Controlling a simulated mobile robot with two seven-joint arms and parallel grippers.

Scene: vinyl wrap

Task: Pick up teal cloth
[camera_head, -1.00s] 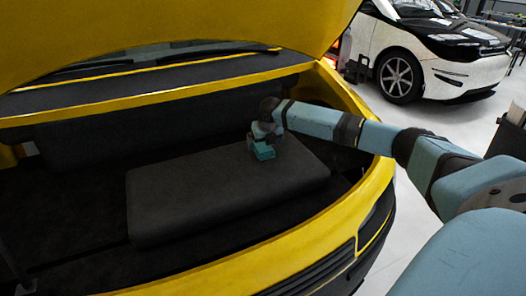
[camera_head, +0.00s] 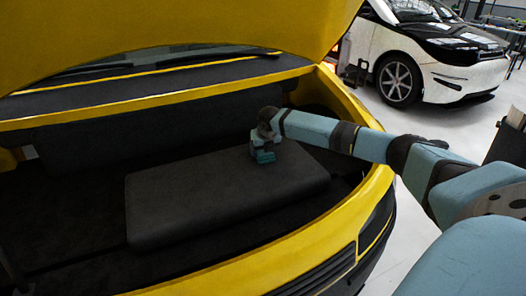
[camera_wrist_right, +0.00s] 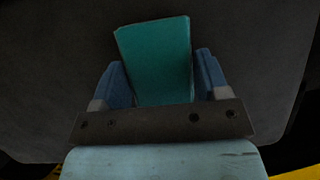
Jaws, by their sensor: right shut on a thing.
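The teal cloth (camera_wrist_right: 155,60) looks like a flat teal block in the right wrist view. It sits between the two blue fingers of my right gripper (camera_wrist_right: 162,82), which is shut on it. In the head view the cloth (camera_head: 264,157) is a small teal patch under my right gripper (camera_head: 263,150), at the right part of the dark padded block in the open trunk. I cannot tell whether the cloth still touches the block. My left gripper is not in view.
The dark padded block (camera_head: 200,200) lies in the yellow car's trunk. The yellow trunk rim (camera_head: 290,245) curves around the front and right, below my right arm. The raised yellow lid (camera_head: 180,25) hangs above. A white and black car (camera_head: 440,65) stands behind at right.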

